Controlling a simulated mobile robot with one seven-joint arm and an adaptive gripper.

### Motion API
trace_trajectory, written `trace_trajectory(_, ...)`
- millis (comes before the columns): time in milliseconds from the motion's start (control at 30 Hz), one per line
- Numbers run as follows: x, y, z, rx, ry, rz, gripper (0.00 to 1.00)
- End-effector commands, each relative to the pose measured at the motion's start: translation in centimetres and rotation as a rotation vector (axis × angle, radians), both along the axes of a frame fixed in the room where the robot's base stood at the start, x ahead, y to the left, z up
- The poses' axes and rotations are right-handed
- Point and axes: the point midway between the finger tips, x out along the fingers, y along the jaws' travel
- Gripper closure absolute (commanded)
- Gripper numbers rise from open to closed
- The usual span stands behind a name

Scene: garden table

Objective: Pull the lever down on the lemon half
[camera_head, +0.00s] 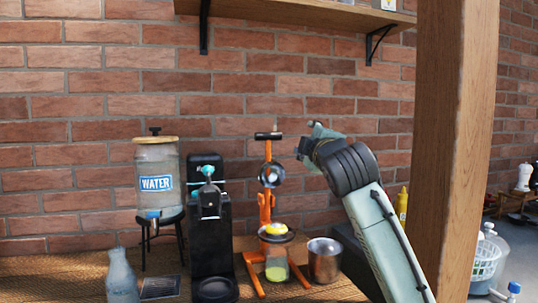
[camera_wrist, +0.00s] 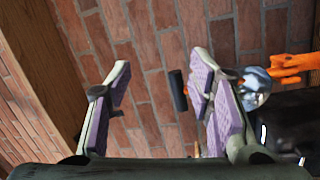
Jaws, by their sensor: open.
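An orange juicer (camera_head: 265,207) stands on the table in the head view, with a black lever handle (camera_head: 267,136) at its top and a metal press cup (camera_head: 271,174) below it. The yellow lemon half (camera_head: 277,229) sits under the raised press cup, above a glass (camera_head: 277,269). My gripper (camera_head: 317,136) is to the right of the lever handle, apart from it. In the wrist view my gripper (camera_wrist: 162,62) is open with purple pads. The black handle (camera_wrist: 178,90) shows between the fingers, closer to the right one. Whether they touch cannot be told.
A metal cup (camera_head: 324,260) stands right of the juicer. A black coffee machine (camera_head: 211,235) and a water dispenser (camera_head: 156,180) stand to its left. A wooden post (camera_head: 455,150) rises to the right of my arm. A shelf (camera_head: 300,12) hangs above.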

Motion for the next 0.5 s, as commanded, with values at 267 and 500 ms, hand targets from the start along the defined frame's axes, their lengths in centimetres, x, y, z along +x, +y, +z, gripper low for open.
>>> trace_trajectory(267, -6.0, 3.7, -5.0, -0.210, -0.202, 0.123, 0.73)
trace_trajectory(500, -4.6, 4.8, -4.3, -0.223, -0.217, 0.135, 0.89)
